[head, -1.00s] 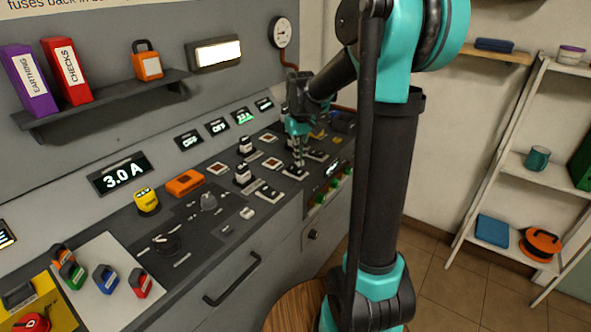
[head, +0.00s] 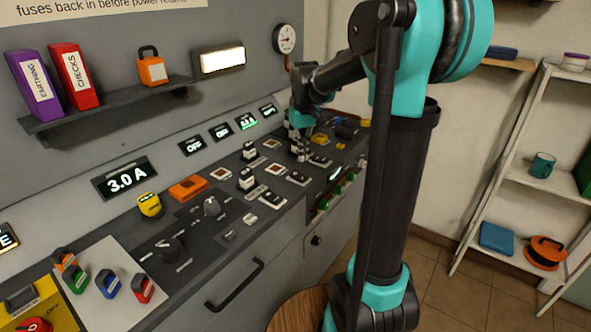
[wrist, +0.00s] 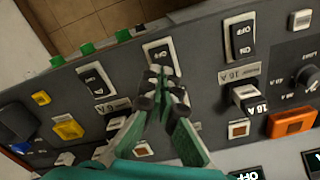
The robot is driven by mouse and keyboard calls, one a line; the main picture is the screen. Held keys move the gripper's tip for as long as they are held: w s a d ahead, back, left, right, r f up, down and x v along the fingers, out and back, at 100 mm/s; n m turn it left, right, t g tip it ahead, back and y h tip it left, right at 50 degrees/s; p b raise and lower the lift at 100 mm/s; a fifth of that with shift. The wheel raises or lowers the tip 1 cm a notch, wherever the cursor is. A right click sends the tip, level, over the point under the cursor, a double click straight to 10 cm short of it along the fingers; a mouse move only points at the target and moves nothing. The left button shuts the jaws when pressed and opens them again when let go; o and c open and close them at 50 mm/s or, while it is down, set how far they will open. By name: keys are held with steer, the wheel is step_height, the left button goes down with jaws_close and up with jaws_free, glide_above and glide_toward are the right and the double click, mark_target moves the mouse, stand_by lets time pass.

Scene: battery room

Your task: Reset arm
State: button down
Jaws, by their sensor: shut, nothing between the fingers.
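My gripper (head: 301,150) is above the console's control panel in the head view, fingers pointing down. In the wrist view my gripper (wrist: 163,95) is shut and empty, its fingertips together. It is over the panel close to a black-and-white rocker switch (wrist: 158,51); I cannot tell whether it touches it. My arm reaches in from the right of the head view, bent at the elbow.
The console holds several switches, a dark knob (head: 168,247) and an orange block (head: 188,187). A shelf (head: 110,103) with purple and red binders is on the back wall. A white rack (head: 520,172) stands at right. Brown floor tiles are clear between.

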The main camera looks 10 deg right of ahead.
steer(key=s+d+f+m+t, duration=0.1)
steer(key=s+d+f+t, duration=0.1)
steer(key=s+f, duration=0.5)
steer(key=s+d+f+m+t, duration=0.2)
steer(key=s+f, duration=0.5)
steer(key=s, duration=0.8)
steer(key=shift+f, duration=0.4)
